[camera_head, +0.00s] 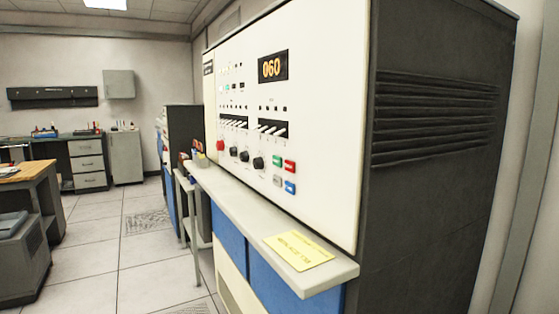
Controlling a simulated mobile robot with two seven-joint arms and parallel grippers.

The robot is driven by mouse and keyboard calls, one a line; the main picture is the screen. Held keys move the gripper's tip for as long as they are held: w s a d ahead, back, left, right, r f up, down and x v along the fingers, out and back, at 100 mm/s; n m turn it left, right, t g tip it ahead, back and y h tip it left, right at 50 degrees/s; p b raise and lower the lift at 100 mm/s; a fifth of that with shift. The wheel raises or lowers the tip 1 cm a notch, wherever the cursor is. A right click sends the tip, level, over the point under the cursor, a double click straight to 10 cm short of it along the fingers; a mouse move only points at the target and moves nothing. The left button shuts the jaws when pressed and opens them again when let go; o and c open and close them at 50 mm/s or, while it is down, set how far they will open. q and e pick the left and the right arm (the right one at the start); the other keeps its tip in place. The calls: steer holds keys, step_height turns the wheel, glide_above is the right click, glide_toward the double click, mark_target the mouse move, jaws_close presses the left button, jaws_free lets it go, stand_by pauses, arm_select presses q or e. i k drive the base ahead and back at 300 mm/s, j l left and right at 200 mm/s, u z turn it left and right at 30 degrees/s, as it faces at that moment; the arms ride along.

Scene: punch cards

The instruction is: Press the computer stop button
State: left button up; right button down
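The computer is a tall cabinet with a white control panel (330,120) and a dark vented side (440,130). Low on the panel is a cluster of small buttons: a red button (290,166), a green button (277,154), a blue button (290,187) and a grey one (278,181). Their labels are too small to read, so I cannot tell which is marked stop. A round red button or knob (220,145) sits further left, beside black knobs (258,163). Neither of my grippers is in view.
A grey ledge (240,210) juts out below the panel, with a yellow card (298,250) near its end. An orange display (272,67) reads 060. A wooden-topped desk (35,175) stands at left. The tiled floor (105,245) between is clear.

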mark_target(289, 166)
steer(key=i+j+z, duration=0.1)
steer(key=i+j, duration=0.15)
steer(key=i+j+z, duration=0.1)
steer(key=j, duration=0.3)
steer(key=i+j+z, duration=0.1)
steer(key=i+j, duration=0.2)
steer(key=i+j+z, duration=0.1)
steer(key=j, duration=0.3)
steer(key=i, duration=0.1)
